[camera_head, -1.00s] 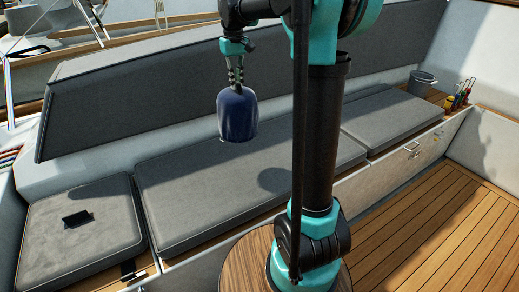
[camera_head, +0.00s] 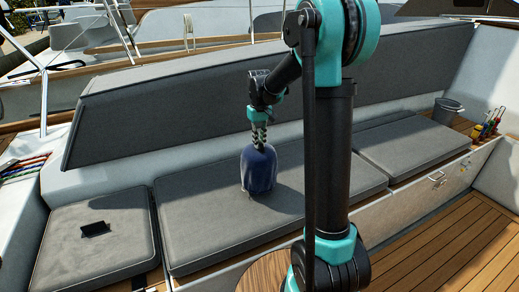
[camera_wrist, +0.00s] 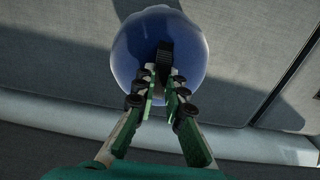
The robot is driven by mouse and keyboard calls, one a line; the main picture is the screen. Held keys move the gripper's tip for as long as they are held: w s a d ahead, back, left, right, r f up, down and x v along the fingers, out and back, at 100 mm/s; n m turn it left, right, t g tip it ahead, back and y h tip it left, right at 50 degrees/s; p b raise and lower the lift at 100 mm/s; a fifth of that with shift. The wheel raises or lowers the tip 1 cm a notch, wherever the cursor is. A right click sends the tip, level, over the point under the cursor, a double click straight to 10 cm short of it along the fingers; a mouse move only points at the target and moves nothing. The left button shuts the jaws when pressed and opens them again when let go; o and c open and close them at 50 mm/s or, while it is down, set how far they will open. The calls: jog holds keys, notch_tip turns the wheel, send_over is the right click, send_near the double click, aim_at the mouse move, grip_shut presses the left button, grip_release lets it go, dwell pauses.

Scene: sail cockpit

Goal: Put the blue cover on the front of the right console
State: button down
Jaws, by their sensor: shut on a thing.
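The blue cover (camera_head: 259,172) is a rounded, dome-topped blue piece. It hangs upright below my gripper (camera_head: 259,141), in front of the middle grey cushion. In the wrist view the cover (camera_wrist: 135,48) is seen from above, and my gripper's two fingers (camera_wrist: 165,88) are closed on a black tab at its top. I cannot tell from the head view whether the cover's lower edge touches the cushion. I cannot make out the right console in these frames.
Grey seat cushions (camera_head: 190,225) line the bench below a long grey backrest (camera_head: 200,95). A small dark item (camera_head: 95,229) lies on the left cushion. A grey bucket (camera_head: 446,111) stands at the far right end. The wooden floor (camera_head: 440,245) at lower right is clear.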

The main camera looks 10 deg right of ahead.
aim_at(260, 149)
jog(key=shift+f, duration=1.85)
jog(key=c, duration=1.6)
grip_release()
